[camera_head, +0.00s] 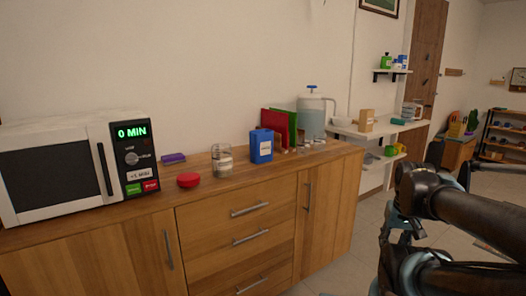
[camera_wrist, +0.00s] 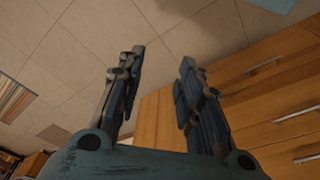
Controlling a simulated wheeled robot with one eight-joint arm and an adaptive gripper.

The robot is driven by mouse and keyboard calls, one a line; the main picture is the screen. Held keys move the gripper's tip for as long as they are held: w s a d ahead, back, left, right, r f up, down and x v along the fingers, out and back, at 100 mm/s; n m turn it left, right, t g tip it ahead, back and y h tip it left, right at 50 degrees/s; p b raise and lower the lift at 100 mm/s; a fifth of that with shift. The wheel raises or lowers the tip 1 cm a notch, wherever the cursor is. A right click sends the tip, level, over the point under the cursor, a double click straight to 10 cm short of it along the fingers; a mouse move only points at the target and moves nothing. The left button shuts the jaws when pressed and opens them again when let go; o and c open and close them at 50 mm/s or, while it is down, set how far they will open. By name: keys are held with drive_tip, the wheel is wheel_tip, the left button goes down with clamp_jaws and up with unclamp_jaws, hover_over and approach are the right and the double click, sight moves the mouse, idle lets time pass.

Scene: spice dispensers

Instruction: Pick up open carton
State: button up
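A blue carton (camera_head: 262,146) with a pale label stands upright on the wooden cabinet top in the head view. A smaller tan carton (camera_head: 366,120) stands on the white shelf further right. I cannot tell from here whether either one's top is open. My gripper (camera_wrist: 160,68) is open and empty in the wrist view, its two fingers apart over floor tiles beside drawer fronts. In the head view my arm is at the lower right, in front of the cabinet and well apart from both cartons. No carton shows in the wrist view.
The cabinet top (camera_head: 120,222) also holds a microwave (camera_head: 70,168), a purple block (camera_head: 174,158), a red lid (camera_head: 188,180), a glass jar (camera_head: 222,161), red and green boards and a clear pitcher (camera_head: 312,118). Small pieces lie right of the blue carton. Its front side is clear.

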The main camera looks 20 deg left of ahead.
sight(258, 131)
drive_tip(key=shift+o, duration=0.6)
